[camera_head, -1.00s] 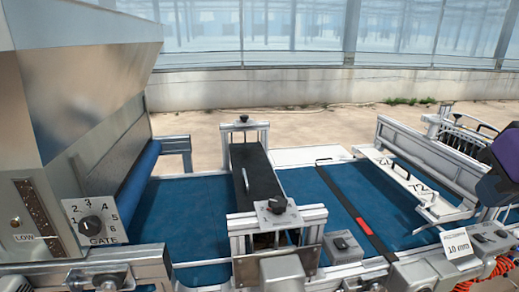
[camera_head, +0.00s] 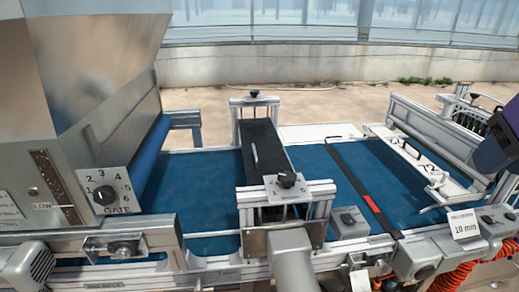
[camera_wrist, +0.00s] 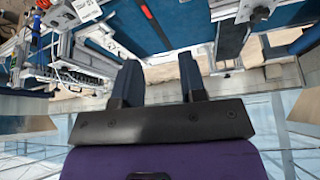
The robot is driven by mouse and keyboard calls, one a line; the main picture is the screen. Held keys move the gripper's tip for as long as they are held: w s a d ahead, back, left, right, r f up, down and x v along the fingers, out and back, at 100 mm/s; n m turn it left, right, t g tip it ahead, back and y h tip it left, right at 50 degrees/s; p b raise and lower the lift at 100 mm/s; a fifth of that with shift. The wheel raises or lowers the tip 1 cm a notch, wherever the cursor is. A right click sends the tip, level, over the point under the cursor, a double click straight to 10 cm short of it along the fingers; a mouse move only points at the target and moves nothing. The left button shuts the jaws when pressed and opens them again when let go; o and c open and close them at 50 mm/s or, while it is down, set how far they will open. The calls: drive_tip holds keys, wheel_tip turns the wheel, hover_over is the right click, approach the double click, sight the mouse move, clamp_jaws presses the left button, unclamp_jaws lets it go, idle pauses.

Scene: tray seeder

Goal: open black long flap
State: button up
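The black long flap (camera_head: 264,148) is a dark panel with a slim metal handle (camera_head: 254,157) along its left side. It lies across the blue belt between two metal posts, and looks flat and closed. In the wrist view a dark panel that appears to be the flap (camera_wrist: 233,38) is at the upper right. My gripper (camera_wrist: 158,62) has its two dark fingers apart with nothing between them, away from the flap. In the head view only a purple part of my arm shows at the right edge; the fingers are not visible there.
A metal hopper with a gate dial (camera_head: 105,195) stands at the left. A black knob (camera_head: 287,179) sits on a bracket at the flap's near end.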

drive_tip(key=w+a+r+n+g, duration=0.1)
drive_tip(key=w+a+r, duration=0.1)
drive_tip(key=w, duration=0.5)
drive_tip(key=w+a+r, duration=0.3)
drive_tip(key=w, duration=0.3)
drive_tip(key=n+g+y, duration=0.1)
drive_tip(key=g+y, duration=0.1)
drive_tip(key=g, duration=0.3)
hover_over(255, 151)
drive_tip(key=d, duration=0.2)
wheel_tip(255, 151, down, 23)
drive_tip(key=f, duration=0.3)
drive_tip(key=a+f, duration=0.1)
drive_tip(key=f, duration=0.6)
drive_tip(key=shift+w+a+f, duration=0.15)
drive_tip(key=shift+a+f, duration=0.1)
drive_tip(key=shift+a, duration=0.15)
clamp_jaws()
